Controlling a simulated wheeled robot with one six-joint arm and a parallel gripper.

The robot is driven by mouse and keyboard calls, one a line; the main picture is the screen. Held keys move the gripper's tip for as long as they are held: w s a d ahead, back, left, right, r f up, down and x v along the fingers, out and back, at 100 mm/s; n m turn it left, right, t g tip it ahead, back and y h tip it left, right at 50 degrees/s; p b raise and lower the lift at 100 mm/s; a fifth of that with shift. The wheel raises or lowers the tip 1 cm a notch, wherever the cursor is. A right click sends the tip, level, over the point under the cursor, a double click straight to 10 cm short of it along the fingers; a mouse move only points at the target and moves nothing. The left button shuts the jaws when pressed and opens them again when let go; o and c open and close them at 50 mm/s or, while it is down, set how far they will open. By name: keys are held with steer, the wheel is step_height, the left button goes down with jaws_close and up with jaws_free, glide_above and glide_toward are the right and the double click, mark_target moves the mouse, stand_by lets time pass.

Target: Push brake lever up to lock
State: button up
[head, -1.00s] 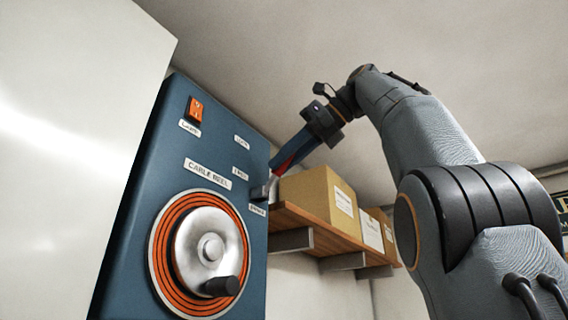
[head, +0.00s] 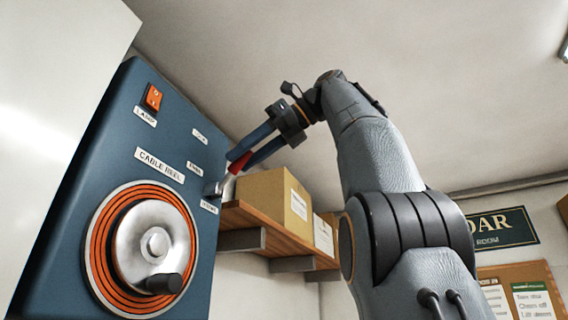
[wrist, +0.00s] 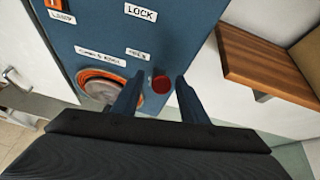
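The brake lever (head: 214,188) sticks out from the right side of the blue cable reel panel (head: 85,140), between the FREE and BRAKE labels. Its red knob (head: 237,164) is at the tips of my gripper (head: 236,158). In the wrist view the red knob (wrist: 161,85) shows between the two blue fingers of my gripper (wrist: 159,77), with a gap on each side. The fingers are apart. The LOCK label (wrist: 141,12) is above the FREE label (wrist: 138,56) on the panel. The lever's shaft is hidden behind the knob in the wrist view.
A wooden shelf (head: 247,225) with cardboard boxes (head: 276,202) stands close to the right of the panel. The reel with its crank (head: 163,284) is at lower left. A white cabinet (head: 60,65) is left of the panel.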

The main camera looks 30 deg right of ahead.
steer(key=s+d, duration=0.7)
steer(key=s, duration=0.2)
steer(key=shift+s, duration=0.4)
